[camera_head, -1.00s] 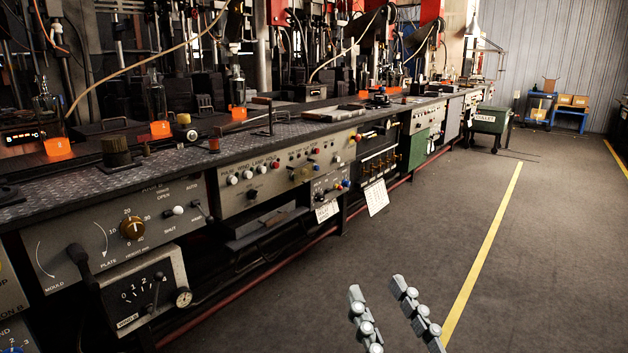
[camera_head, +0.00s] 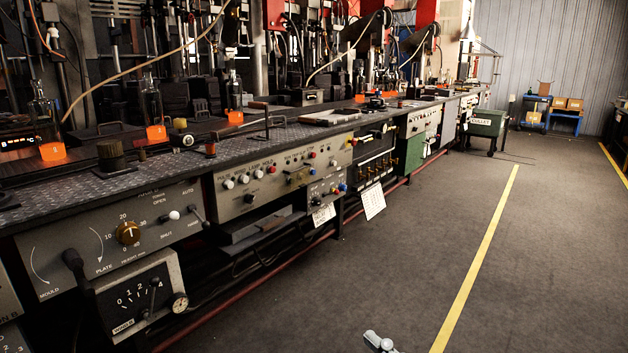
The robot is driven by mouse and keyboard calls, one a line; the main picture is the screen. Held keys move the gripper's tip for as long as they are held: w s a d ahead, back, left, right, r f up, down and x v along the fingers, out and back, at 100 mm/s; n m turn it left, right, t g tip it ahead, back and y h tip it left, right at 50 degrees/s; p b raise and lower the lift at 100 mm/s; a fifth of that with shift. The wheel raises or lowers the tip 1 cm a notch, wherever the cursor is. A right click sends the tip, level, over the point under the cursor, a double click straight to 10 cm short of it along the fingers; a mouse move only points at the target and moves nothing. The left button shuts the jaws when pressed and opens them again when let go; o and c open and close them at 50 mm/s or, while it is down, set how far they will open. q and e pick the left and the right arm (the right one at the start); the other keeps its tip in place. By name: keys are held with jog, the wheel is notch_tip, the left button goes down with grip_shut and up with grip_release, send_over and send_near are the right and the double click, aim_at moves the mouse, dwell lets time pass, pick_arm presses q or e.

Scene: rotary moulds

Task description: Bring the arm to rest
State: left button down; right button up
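Only a small grey tip of a gripper, which I take to be my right gripper (camera_head: 379,342), shows at the bottom edge, over the dark floor. The rest of it is below the picture, so its opening is hidden. It is apart from the machine bench (camera_head: 270,145) and no held object shows. My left gripper is not in view.
The bench runs along the left with control panels (camera_head: 283,172), a black-knobbed lever (camera_head: 73,260) and a dial box (camera_head: 140,298). Glowing orange glass (camera_head: 52,151) stands on it. A green cart (camera_head: 487,122) is farther back. The floor (camera_head: 410,240) around the yellow line (camera_head: 484,245) is clear.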

jog(key=w+d+f+m+g+h, duration=0.25)
jog(key=d+f+h, duration=0.25)
jog(key=d+f, duration=0.45)
jog(key=w+d+f+m+g+h, duration=0.15)
jog(key=w+d+f+h, duration=0.35)
jog(key=f, duration=0.8)
jog(key=s+d+f+m+g+h, duration=0.1)
jog(key=s+d+f+g+h, duration=0.1)
jog(key=s+d+f, duration=0.45)
jog(key=s+d+f+m+g+h, duration=0.1)
jog(key=d+f+g+h, duration=0.15)
jog(key=d, duration=0.65)
jog(key=s+d+f+m+g+h, duration=0.1)
jog(key=s+d+f+g+h, duration=0.2)
jog(key=d+f, duration=0.35)
jog(key=s+a+f+m+y, duration=0.1)
jog(key=s+a+f+y, duration=0.1)
jog(key=a, duration=0.5)
jog(key=s+a+f+m+y, duration=0.1)
jog(key=s+a+f+y, duration=0.1)
jog(key=a, duration=0.6)
jog(key=shift+a+f+m+g, duration=0.3)
jog(key=shift+f+g, duration=0.05)
jog(key=shift+f, duration=0.1)
jog(key=shift+s, duration=0.1)
